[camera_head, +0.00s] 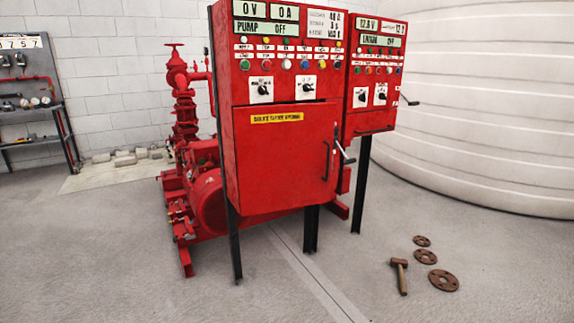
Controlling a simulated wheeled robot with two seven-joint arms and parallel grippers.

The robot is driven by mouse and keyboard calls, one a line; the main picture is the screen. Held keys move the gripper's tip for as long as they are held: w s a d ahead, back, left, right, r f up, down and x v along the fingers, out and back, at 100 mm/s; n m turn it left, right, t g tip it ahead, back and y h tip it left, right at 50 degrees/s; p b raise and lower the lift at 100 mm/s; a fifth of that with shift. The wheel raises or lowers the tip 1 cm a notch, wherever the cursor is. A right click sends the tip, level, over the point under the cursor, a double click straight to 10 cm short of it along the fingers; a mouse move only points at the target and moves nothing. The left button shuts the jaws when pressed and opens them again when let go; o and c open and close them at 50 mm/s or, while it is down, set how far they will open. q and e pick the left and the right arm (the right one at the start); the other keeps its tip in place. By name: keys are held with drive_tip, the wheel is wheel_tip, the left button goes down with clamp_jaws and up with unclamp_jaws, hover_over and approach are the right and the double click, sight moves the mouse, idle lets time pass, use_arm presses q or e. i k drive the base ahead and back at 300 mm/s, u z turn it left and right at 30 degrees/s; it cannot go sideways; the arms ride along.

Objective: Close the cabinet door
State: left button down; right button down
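A red control cabinet (226,62) stands on black legs in the middle of the head view. Its red door (280,165) is on the lower front, with a yellow label (277,118) near the top and a black handle (326,161) at the right side. The door lies nearly in line with the cabinet front; I cannot tell whether it is slightly ajar. A metal lever (345,154) sticks out just right of the door. Neither of my grippers is in view.
A second red cabinet (374,112) stands close behind at the right. A red pump (207,195) is behind at the left. A hammer (400,274) and rusty flanges (444,280) lie on the floor at the right. The floor in front is clear.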

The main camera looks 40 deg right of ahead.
sight(285, 152)
drive_tip(key=u, duration=0.3)
drive_tip(key=i, duration=0.7)
drive_tip(key=z, duration=0.6)
drive_tip(key=i, duration=0.45)
drive_tip(key=z, duration=0.55)
